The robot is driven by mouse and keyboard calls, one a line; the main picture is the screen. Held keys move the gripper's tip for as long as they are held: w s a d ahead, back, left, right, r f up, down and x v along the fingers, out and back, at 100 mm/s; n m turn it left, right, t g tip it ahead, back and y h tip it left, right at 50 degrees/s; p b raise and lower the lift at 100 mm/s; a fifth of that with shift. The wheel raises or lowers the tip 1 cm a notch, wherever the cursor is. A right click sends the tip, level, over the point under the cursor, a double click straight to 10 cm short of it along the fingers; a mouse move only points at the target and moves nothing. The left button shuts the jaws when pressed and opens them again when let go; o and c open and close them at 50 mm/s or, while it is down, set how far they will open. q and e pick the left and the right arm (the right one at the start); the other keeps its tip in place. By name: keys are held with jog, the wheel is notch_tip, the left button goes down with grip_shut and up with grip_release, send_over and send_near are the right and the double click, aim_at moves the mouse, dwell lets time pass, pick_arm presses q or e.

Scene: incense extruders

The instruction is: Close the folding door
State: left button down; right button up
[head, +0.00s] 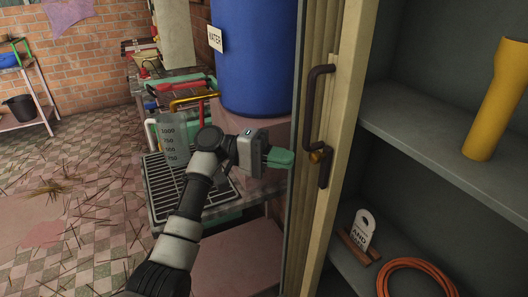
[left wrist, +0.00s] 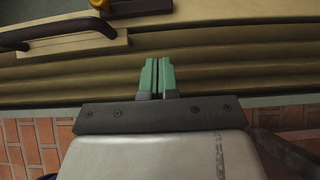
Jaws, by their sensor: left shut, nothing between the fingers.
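The folding door (head: 314,100) stands as a narrow stack of cream pleats with a pale end post, right of centre in the head view. A dark handle (head: 315,108) with a brass knob (head: 318,156) is on the post. My left gripper (head: 280,158) is shut and empty, its green fingers pointing right at the pleated side, left of the handle. In the left wrist view the shut fingertips (left wrist: 156,65) lie over or against the pleats (left wrist: 220,75); I cannot tell if they touch. The handle (left wrist: 50,32) shows there at upper left. My right gripper is not in view.
Right of the door is an open cupboard with grey shelves (head: 430,130), holding a yellow tube (head: 497,100), a coiled orange hose (head: 415,275) and a white tag (head: 361,230). A blue water barrel (head: 250,60) and a cluttered bench stand at left. The tiled floor (head: 80,200) is strewn with sticks.

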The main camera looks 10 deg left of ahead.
pick_arm(q)
jog(key=shift+s+d+p, duration=0.35)
jog(key=shift+s+d, duration=0.6)
jog(key=shift+d, duration=0.25)
jog(key=shift+s+d+p, duration=0.35)
jog(key=shift+s+d, duration=0.55)
jog(key=shift+d, duration=0.3)
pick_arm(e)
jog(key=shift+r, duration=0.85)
pick_arm(q)
jog(key=s+d+p, duration=0.4)
jog(key=s+d, duration=0.6)
jog(key=s, duration=0.4)
jog(key=s+d+p, duration=0.4)
jog(key=s+d, duration=0.6)
jog(key=s, duration=0.4)
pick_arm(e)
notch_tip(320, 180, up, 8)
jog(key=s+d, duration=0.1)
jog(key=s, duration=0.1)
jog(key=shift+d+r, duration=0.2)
pick_arm(q)
jog(key=shift+w, duration=0.15)
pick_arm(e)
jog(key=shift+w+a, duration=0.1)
